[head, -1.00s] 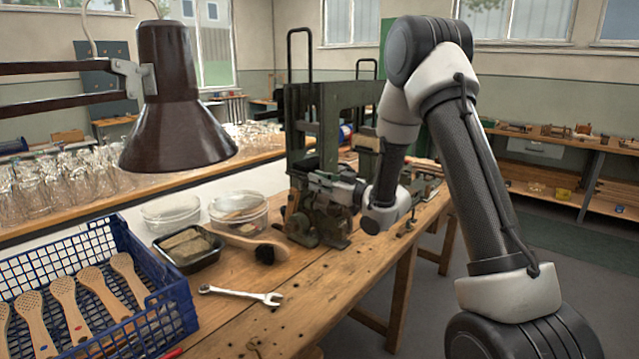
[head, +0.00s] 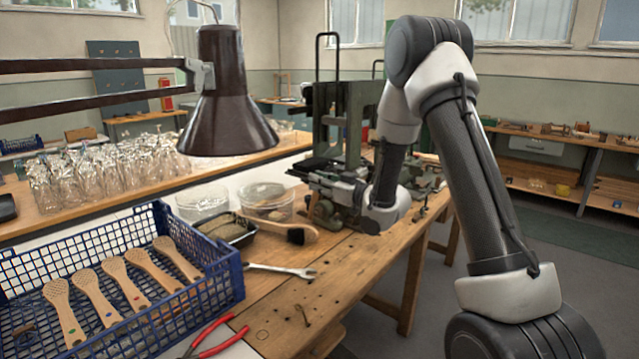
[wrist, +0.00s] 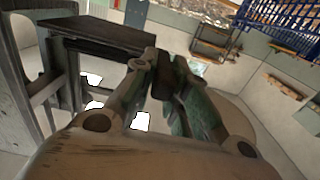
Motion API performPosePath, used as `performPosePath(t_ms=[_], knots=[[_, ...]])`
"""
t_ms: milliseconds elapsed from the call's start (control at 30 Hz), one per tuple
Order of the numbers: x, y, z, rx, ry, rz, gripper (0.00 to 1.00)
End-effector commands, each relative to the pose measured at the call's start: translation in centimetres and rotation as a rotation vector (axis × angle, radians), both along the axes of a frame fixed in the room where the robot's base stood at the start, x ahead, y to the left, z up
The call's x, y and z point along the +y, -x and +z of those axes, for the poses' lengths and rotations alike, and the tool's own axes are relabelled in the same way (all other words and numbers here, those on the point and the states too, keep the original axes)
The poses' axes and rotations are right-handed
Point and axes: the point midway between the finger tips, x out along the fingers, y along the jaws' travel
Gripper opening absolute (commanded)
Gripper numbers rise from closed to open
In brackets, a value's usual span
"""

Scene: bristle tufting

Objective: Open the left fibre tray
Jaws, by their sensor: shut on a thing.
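The green tufting machine (head: 352,125) stands on the wooden bench in the middle of the head view. A dark, flat tray-like part, apparently the left fibre tray (head: 312,164), sticks out at its left side. In the wrist view this dark tray (wrist: 105,36) shows at the upper left, out from the frame. My gripper (wrist: 166,75) is shut on a small dark piece at the tray's near end, apparently its handle. In the head view my gripper (head: 322,182) is small beside the machine, and its fingertips are hard to make out. The tray's inside is not visible.
A blue crate (head: 228,283) with several wooden brush bodies stands front left. A lamp (head: 228,110) hangs at upper left.

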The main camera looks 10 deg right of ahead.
Motion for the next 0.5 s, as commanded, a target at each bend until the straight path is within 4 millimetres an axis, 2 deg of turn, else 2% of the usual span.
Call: performPosePath(t_ms=[333, 367, 400, 500], knots=[[0.08, 0.12, -0.09, 0.002, 0.0, 0.003, 0.0], [0.09, 0.13, -0.1, 0.003, 0.0, 0.003, 0.18], [0.11, 0.14, -0.1, 0.003, 0.0, 0.003, 0.25], [0.1, 0.11, -0.09, 0.002, 0.0, 0.003, 0.25]])
